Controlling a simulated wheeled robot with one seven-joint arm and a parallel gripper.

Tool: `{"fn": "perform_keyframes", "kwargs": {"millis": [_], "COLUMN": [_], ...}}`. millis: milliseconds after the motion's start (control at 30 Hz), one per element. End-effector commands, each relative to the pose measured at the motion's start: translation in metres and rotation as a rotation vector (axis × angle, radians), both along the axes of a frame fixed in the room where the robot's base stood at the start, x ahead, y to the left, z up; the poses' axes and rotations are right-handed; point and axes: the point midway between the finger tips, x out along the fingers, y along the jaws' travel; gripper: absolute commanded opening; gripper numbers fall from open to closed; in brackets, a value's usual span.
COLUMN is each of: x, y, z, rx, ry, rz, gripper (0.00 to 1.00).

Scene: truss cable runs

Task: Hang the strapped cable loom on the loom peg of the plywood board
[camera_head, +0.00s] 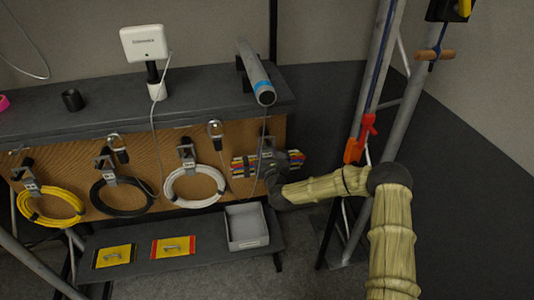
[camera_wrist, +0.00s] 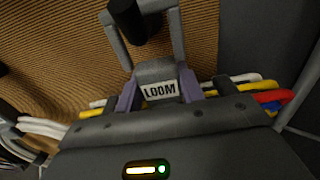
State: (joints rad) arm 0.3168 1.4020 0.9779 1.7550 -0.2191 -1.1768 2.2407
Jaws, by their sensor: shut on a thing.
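The strapped cable loom shows in the head view (camera_head: 242,165) as a short bundle of coloured cables in front of the plywood board (camera_head: 140,157). In the wrist view its white, yellow, red and blue cables (camera_wrist: 240,92) stick out on both sides. My gripper (camera_wrist: 159,88) is shut on the loom's grey block, labelled LOOM, with a purple-grey finger at each side. A grey bail rises from this block. The black loom peg (camera_wrist: 128,18) appears within the bail's outline; I cannot tell whether the bail rests on it. In the head view my gripper (camera_head: 268,172) partly hides the loom.
Yellow (camera_head: 50,220), black (camera_head: 122,211) and white (camera_head: 195,201) cable coils hang along the board to the left. A grey tube (camera_head: 256,72) lies on the worktop above. A grey bin (camera_head: 245,227) stands on the lower shelf. Truss poles (camera_head: 404,100) rise to the right.

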Motion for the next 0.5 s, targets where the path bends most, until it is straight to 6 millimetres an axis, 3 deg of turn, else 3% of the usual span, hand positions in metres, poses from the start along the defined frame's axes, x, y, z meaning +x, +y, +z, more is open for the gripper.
{"fn": "perform_keyframes", "kwargs": {"millis": [133, 167, 267, 500], "x": [0.0000, -0.0001, -0.0001, -0.0010], "y": [0.0001, 0.0002, 0.0001, -0.0002], "z": [0.0006, 0.0005, 0.0001, -0.0043], "rx": [0.000, 0.000, 0.000, -0.002], "ry": [-0.001, -0.001, 0.000, 0.009], "rz": [0.000, 0.000, 0.000, 0.001], "gripper": [0.00, 0.42, 0.62, 0.63]}}
